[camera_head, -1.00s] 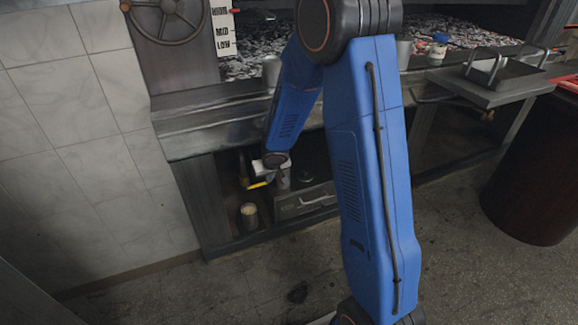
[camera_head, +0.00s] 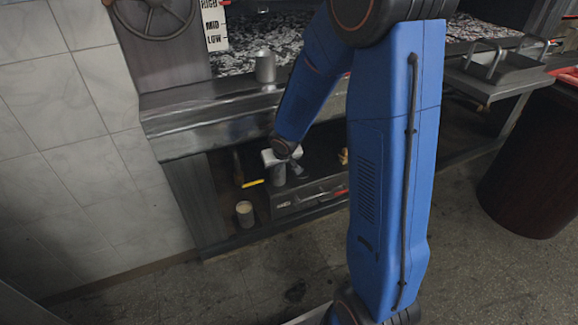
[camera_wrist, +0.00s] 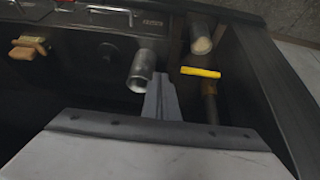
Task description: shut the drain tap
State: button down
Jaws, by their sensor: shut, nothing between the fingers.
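The drain tap's yellow lever (camera_wrist: 200,72) lies crosswise over a brownish pipe (camera_wrist: 211,103) in the wrist view. In the head view the lever (camera_head: 253,183) is a small yellow bar under the grill's counter. My gripper (camera_wrist: 160,84) is shut and empty, its fingers reaching into the dark space below the counter. In the wrist view the fingertips are left of the lever, with a gap between them. In the head view my gripper (camera_head: 300,172) is right of the lever. The pipe is mostly dark in the head view.
A grey metal cylinder (camera_wrist: 141,70) is close to the left of my fingertips. A cup with pale contents (camera_head: 245,213) stands on the low shelf and also shows in the wrist view (camera_wrist: 202,38). A drawer-like metal box (camera_head: 310,197) is to the right.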

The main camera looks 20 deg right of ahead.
jog(key=shift+s+d+r, duration=0.25)
jog(key=shift+s+d, duration=0.1)
jog(key=shift+d, duration=0.25)
jog(key=shift+s+d+r, duration=0.3)
jog(key=shift+s+d, duration=0.05)
jog(key=shift+d, duration=0.3)
jog(key=shift+s+d+r, duration=0.25)
jog(key=shift+s+d, duration=0.1)
jog(key=shift+d, duration=0.25)
